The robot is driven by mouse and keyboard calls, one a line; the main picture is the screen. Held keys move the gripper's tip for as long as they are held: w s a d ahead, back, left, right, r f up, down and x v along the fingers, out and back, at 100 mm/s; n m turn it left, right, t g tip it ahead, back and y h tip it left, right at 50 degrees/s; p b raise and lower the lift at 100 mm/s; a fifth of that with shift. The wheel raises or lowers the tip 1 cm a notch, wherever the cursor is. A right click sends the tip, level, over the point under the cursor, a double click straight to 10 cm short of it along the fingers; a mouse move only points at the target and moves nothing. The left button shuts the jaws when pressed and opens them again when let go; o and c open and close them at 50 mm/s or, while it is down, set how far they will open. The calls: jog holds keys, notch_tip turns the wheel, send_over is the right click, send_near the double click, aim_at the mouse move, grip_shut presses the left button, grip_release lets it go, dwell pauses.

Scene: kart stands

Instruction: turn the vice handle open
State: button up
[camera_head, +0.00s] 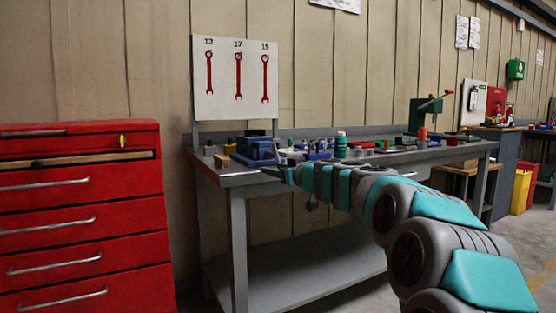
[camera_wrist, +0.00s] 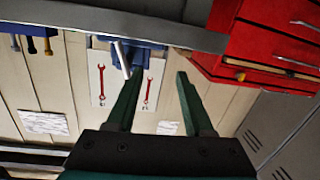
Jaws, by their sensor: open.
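The blue vice (camera_head: 258,150) is fixed at the left front corner of the grey workbench. In the upside-down wrist view the vice (camera_wrist: 150,53) shows at the top, partly cut off by the bench edge. Its pale metal handle bar (camera_wrist: 122,58) slants down from the vice, close beside the tip of the left finger and outside the gap between the fingers. I cannot tell whether they touch. My gripper (camera_wrist: 158,72) is open with nothing between its dark green fingers. In the head view my gripper (camera_head: 284,173) is small, at the bench's front edge just right of the vice.
The workbench (camera_head: 240,178) carries several small tools and parts to the right of the vice. A board with red wrenches (camera_head: 237,80) stands behind it. A red drawer cabinet (camera_head: 85,215) is at the left, its top drawer slightly open. A green press (camera_head: 424,117) stands farther right.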

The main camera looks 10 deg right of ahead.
aim_at(278, 157)
jog(key=shift+m+t+h, duration=0.3)
jog(key=shift+t+h, duration=0.4)
jog(key=w+d, duration=0.1)
jog(key=w+d+r, duration=0.1)
jog(key=w+d+r+p, duration=0.1)
jog(key=w, duration=0.1)
jog(key=shift+w+d, duration=0.1)
jog(key=shift+d, duration=0.25)
jog(key=shift+p+x, duration=1.4)
jog(key=shift+x, duration=1.7)
jog(key=shift+f, duration=0.1)
jog(key=shift+c, duration=0.3)
grip_shut()
